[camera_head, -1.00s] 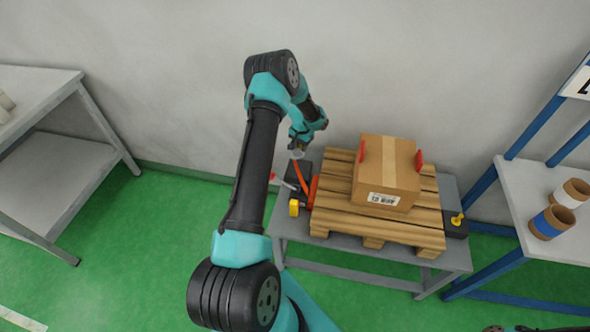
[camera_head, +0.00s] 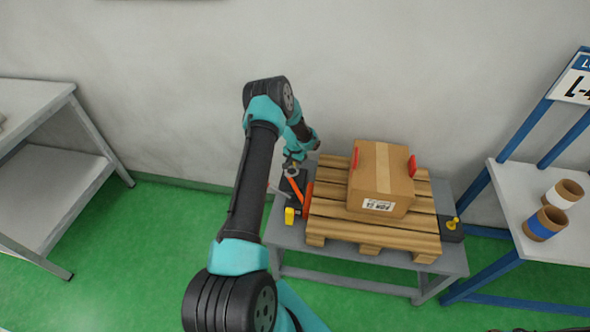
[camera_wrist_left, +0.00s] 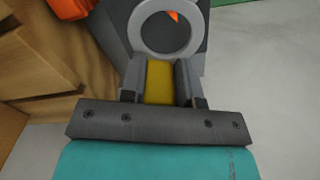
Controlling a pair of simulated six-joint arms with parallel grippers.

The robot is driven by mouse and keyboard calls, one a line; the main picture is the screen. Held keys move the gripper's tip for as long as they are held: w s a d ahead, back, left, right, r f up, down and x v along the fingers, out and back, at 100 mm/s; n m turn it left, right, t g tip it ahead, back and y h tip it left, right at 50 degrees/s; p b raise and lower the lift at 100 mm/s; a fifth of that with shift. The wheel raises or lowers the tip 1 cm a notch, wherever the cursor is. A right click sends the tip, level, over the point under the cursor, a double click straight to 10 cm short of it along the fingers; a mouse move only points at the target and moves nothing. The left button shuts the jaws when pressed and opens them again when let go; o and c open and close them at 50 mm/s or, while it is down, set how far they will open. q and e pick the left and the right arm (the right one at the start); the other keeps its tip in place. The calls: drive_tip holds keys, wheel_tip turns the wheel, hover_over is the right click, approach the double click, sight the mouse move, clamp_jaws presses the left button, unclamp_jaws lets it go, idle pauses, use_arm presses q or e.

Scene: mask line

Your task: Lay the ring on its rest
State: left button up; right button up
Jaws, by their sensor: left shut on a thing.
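My left gripper (camera_head: 293,160) is shut on the yellow tab of a pale grey ring (camera_head: 292,172), at the back left of the small grey table. In the left wrist view the yellow tab (camera_wrist_left: 159,82) sits between the two fingers. The ring (camera_wrist_left: 187,52) lies just beyond the fingertips, over a dark grey block (camera_wrist_left: 120,20), with a bit of orange showing through its hole. Whether the ring touches the block cannot be told. Which part is the ring's rest is not clear. My right gripper is not in view.
A wooden pallet (camera_head: 330,232) carries a cardboard box (camera_head: 378,182) with red corner pieces. An orange strap (camera_head: 296,188) and a yellow piece (camera_head: 289,215) are at the pallet's left. A black block with a yellow knob (camera_head: 453,223) is at its right.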

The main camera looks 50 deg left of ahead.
use_arm(q)
drive_tip(key=shift+f, duration=1.85)
drive_tip(key=shift+f, duration=0.1)
drive_tip(key=o, duration=0.9)
drive_tip(key=shift+o, duration=0.2)
wheel_tip(320, 180, up, 12)
drive_tip(key=shift+r, duration=0.1)
